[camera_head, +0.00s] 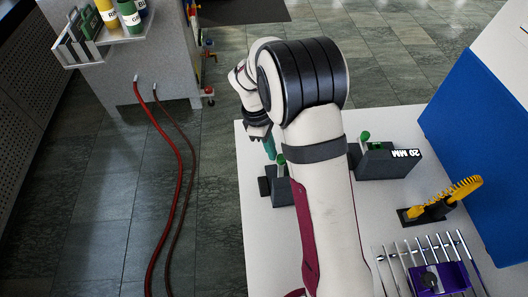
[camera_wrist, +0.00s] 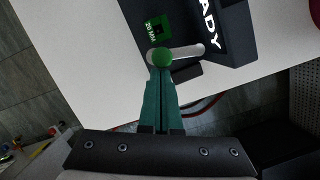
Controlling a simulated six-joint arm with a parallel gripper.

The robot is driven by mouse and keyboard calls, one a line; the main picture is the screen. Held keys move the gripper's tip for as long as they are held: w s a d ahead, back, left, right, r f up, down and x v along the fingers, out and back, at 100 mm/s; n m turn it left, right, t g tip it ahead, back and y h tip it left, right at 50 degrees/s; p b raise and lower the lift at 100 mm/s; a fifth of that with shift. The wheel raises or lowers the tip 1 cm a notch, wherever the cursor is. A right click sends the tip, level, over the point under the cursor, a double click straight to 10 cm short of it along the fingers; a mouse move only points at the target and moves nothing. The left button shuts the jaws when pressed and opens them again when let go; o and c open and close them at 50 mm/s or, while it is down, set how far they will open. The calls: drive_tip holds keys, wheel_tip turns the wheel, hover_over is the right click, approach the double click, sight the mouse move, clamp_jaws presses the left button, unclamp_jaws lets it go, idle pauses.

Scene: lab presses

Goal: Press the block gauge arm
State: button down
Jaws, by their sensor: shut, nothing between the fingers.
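In the wrist view a dark block gauge (camera_wrist: 200,22) shows a green "20 MM" window and white letters "ADY". Its pale gauge arm (camera_wrist: 188,52) ends in a round green knob (camera_wrist: 161,57). My gripper (camera_wrist: 160,75) has its green fingers shut and empty, with the tips right at the knob; whether they touch it I cannot tell. In the head view my gripper (camera_head: 270,149) points down beside the upright lever (camera_head: 282,170) of a dark device (camera_head: 281,193), which my arm partly hides.
A second dark block (camera_head: 385,163) marked "20 MM" stands right of my arm. A yellow coiled thing (camera_head: 445,198), a purple piece with metal rods (camera_head: 442,279) and a blue panel (camera_head: 480,145) lie further right. The white table (camera_head: 257,222) is bare at its left edge.

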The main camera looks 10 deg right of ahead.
drive_tip(key=d+m, duration=0.2)
drive_tip(key=m, duration=0.1)
drive_tip(key=shift+w+g+y, duration=0.1)
drive_tip(key=shift+g+y, duration=0.2)
drive_tip(key=shift+s+d+m+g, duration=0.15)
drive_tip(key=shift+d+m, duration=0.3)
drive_tip(key=shift+m, duration=0.4)
drive_tip(key=shift+s+d+m+g, duration=0.15)
drive_tip(key=shift+d+m, duration=0.3)
drive_tip(key=shift+m, duration=0.4)
drive_tip(key=shift+w+y, duration=0.1)
drive_tip(key=shift+y, duration=0.2)
drive_tip(key=w+a+r, duration=0.3)
drive_tip(key=w+r, duration=0.2)
drive_tip(key=r, duration=0.5)
drive_tip(key=shift+w+a, duration=0.15)
drive_tip(key=shift+a, duration=0.15)
